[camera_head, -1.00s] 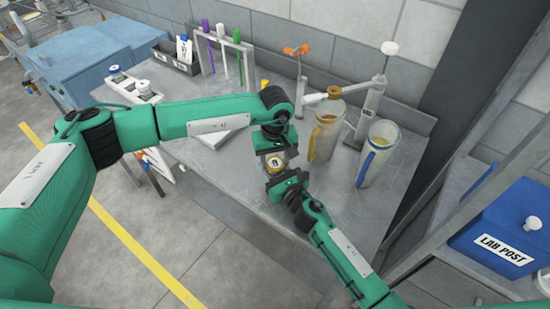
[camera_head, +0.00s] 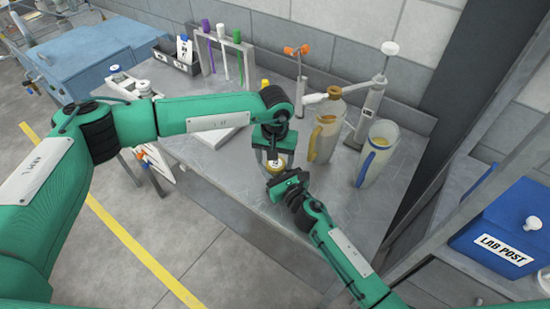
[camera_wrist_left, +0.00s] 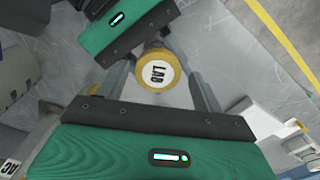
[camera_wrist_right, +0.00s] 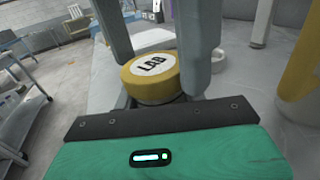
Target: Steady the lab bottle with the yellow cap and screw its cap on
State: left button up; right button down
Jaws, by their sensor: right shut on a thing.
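The lab bottle's yellow cap (camera_head: 279,164) has a white top marked LAB. It shows between my two grippers over the table (camera_head: 225,188), and also in the left wrist view (camera_wrist_left: 158,70) and the right wrist view (camera_wrist_right: 150,78). My right gripper (camera_head: 279,174) is shut on the bottle below the cap; the bottle's body is mostly hidden. My left gripper (camera_head: 273,155) comes from above. In the left wrist view its fingers (camera_wrist_left: 162,85) are spread on both sides of the cap. Whether either finger touches the cap is unclear.
An amber jug (camera_head: 326,130) and a blue-handled jug (camera_head: 377,153) stand close to the right of the grippers. A tube rack (camera_head: 224,57) and a black bin (camera_head: 176,56) are at the back left. Another yellow top (camera_head: 265,84) shows behind my left arm.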

pick_arm(q)
jog(key=shift+s+d, duration=0.1)
jog(key=shift+r, duration=2.25)
jog(key=shift+o, duration=0.5)
